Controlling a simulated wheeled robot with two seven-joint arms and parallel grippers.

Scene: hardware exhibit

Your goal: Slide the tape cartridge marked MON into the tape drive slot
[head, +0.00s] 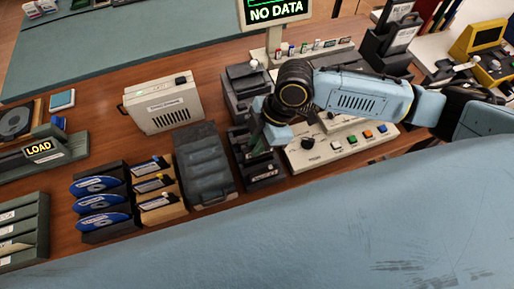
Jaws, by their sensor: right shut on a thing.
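My right gripper (262,148) points down over a black slotted unit (265,172) right of the ribbed grey case. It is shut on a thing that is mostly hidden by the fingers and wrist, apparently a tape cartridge. I cannot read a MON mark on it, nor tell whether it is inside the unit's slot or just above. Small labelled cartridges (152,184) stand in a wooden rack at the lower left. A display (275,12) at the back reads NO DATA. My left gripper is not in view.
A ribbed grey case (205,165) stands close left of the black unit. A button panel (340,146) lies close right, under my right arm. Blue discs (98,202) stand in a dark rack. A beige box (163,105) stands behind, with bare wood around it.

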